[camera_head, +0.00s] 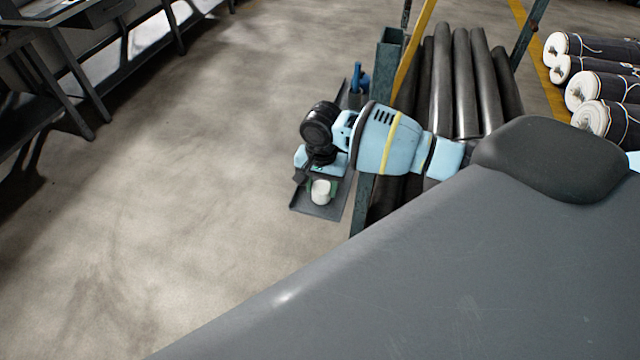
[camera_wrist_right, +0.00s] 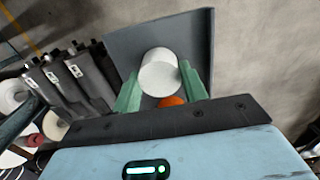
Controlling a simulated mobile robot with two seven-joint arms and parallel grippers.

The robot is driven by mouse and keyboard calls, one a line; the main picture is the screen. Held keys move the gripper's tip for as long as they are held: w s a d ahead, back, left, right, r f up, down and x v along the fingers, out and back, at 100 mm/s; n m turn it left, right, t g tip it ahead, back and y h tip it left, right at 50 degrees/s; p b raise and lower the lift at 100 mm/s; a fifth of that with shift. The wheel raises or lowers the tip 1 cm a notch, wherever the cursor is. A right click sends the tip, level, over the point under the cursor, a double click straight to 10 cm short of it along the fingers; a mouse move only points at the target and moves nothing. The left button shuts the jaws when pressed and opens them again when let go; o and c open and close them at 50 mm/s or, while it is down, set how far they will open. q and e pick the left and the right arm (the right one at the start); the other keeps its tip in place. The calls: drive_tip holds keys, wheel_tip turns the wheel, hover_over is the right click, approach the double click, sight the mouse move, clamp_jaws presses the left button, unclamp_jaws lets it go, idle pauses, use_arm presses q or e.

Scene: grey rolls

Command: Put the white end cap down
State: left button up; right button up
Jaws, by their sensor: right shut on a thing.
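The white end cap (camera_wrist_right: 159,74) is a short white cylinder. In the right wrist view it sits between the two green fingers of my right gripper (camera_wrist_right: 160,84), which is shut on it. In the head view the cap (camera_head: 320,192) shows below my right gripper (camera_head: 320,183), over a dark grey tray (camera_head: 328,210). The tray also fills the background behind the cap in the wrist view (camera_wrist_right: 120,38). I cannot tell whether the cap touches the tray. My left gripper is not in view.
An orange thing (camera_wrist_right: 172,101) shows just below the cap in the wrist view. A blue item (camera_head: 358,80) stands farther back by a rack post (camera_head: 388,65). Dark grey rolls (camera_head: 460,80) lie right of it. Open floor (camera_head: 190,200) is at left.

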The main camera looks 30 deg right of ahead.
sight(321, 187)
idle(0.3)
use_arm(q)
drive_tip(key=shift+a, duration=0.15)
use_arm(e)
drive_tip(key=o, duration=0.8)
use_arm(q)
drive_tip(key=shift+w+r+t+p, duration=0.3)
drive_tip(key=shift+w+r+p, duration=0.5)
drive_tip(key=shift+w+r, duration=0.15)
use_arm(e)
drive_tip(key=shift+r, duration=6.05)
